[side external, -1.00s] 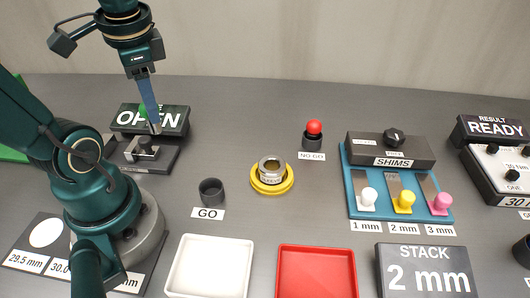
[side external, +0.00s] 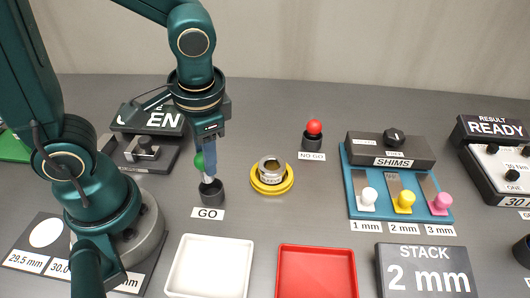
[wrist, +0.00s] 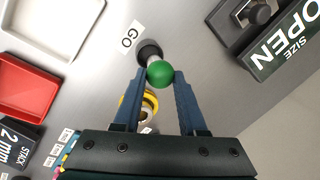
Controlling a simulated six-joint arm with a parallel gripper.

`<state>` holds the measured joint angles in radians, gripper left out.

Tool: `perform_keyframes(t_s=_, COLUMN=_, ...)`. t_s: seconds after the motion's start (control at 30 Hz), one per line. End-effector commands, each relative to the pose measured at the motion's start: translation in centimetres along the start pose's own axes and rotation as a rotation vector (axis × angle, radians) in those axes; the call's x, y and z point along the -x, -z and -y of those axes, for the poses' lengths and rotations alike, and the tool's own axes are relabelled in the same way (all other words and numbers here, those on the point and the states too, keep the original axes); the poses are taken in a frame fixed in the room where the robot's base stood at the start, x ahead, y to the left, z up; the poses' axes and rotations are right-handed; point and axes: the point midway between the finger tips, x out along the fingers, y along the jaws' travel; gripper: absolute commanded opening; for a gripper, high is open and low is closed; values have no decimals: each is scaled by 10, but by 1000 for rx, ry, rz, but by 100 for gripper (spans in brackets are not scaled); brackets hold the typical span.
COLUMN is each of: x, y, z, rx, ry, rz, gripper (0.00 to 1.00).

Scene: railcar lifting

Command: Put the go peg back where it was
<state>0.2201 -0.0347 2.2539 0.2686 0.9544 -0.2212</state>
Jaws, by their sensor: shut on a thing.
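The go peg has a green ball knob (side external: 199,161) and a pale shaft. My gripper (side external: 208,168) is shut on it, and the knob (wrist: 160,73) shows between the fingertips in the wrist view. The peg is over the black round GO holder (side external: 212,194), behind the GO label (side external: 208,214). In the side view it looks slightly tilted, with its lower end at the holder's mouth; I cannot tell how deep it is in. The holder (wrist: 149,50) is partly hidden by the knob in the wrist view.
A metal ring sits on a yellow base (side external: 271,188) just right of the GO holder. The red-topped NO GO peg (side external: 314,128) stands farther back. White (side external: 212,240) and red (side external: 316,250) trays lie in front. The size block (side external: 148,150) is behind left.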

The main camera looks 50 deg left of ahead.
Motion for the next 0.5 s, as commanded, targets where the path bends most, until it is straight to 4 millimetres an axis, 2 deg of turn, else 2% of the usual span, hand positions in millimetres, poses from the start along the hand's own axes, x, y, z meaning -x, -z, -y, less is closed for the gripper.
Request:
perform_keyframes(t_s=0.13, x=-8, y=1, z=-4, rx=0, ry=1, rz=3, gripper=0)
perform_keyframes(t_s=0.33, x=-34, y=1, z=-10, rx=0, ry=0, rz=4, gripper=0)
perform_keyframes(t_s=0.5, x=-40, y=1, z=-11, rx=1, ry=0, rz=0, gripper=0)
